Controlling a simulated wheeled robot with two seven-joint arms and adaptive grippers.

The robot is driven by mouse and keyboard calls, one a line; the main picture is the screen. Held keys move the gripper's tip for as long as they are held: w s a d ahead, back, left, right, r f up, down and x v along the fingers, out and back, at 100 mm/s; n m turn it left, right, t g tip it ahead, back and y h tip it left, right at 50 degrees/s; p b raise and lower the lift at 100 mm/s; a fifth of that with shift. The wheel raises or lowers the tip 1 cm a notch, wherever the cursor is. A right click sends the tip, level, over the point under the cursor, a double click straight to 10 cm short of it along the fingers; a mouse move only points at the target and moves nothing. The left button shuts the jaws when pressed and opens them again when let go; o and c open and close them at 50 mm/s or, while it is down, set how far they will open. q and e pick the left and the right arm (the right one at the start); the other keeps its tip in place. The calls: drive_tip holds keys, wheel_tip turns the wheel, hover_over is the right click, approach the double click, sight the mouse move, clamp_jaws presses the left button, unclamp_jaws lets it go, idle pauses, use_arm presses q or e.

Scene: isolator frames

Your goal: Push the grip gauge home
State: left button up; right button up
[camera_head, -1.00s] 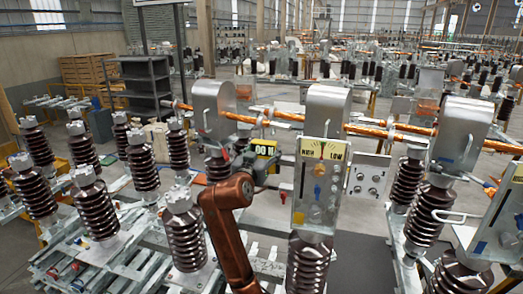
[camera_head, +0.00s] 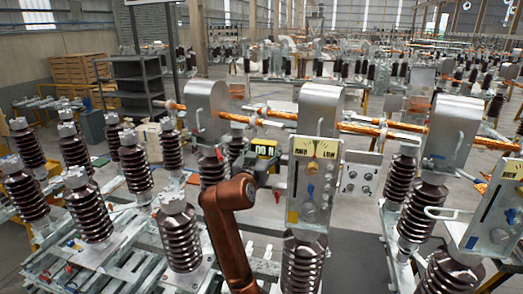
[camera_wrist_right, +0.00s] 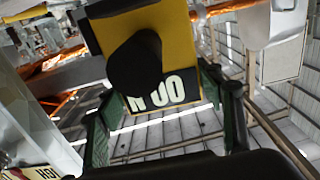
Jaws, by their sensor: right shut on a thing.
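The grip gauge, a yellow-framed block with a black display reading 00 N, shows in the head view (camera_head: 265,148) beside the central grey panel (camera_head: 314,190). In the right wrist view the yellow gauge (camera_wrist_right: 180,35) carries a round black knob and sits between the green fingers of my right gripper (camera_wrist_right: 165,120). My right gripper (camera_head: 262,166) is shut on the gauge, at the end of my orange-brown arm. Whether the gauge touches anything beyond the fingers is hidden. My left gripper is out of view.
Brown ribbed insulators (camera_head: 178,240) stand close on the left, with others (camera_head: 303,260) below the panel. Grey metal housings (camera_head: 320,110) and orange bars (camera_head: 380,132) cross behind. A small plate with round fittings (camera_head: 361,180) is right of the panel. Dark shelving (camera_head: 140,85) stands farther back.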

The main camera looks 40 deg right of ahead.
sight(273, 153)
drive_tip(key=shift+s+d+r, duration=0.1)
drive_tip(key=shift+s+d, duration=0.95)
drive_tip(key=shift+s, duration=0.25)
drive_tip(key=o, duration=1.5)
drive_tip(key=shift+o, duration=0.5)
drive_tip(key=shift+w, duration=0.1)
drive_tip(key=shift+d+f, duration=0.1)
drive_tip(key=shift+f, duration=0.1)
drive_tip(key=shift+s+a, duration=0.3)
drive_tip(key=shift+a, duration=0.1)
drive_tip(key=v, duration=1.1)
drive_tip(key=shift+a, duration=0.3)
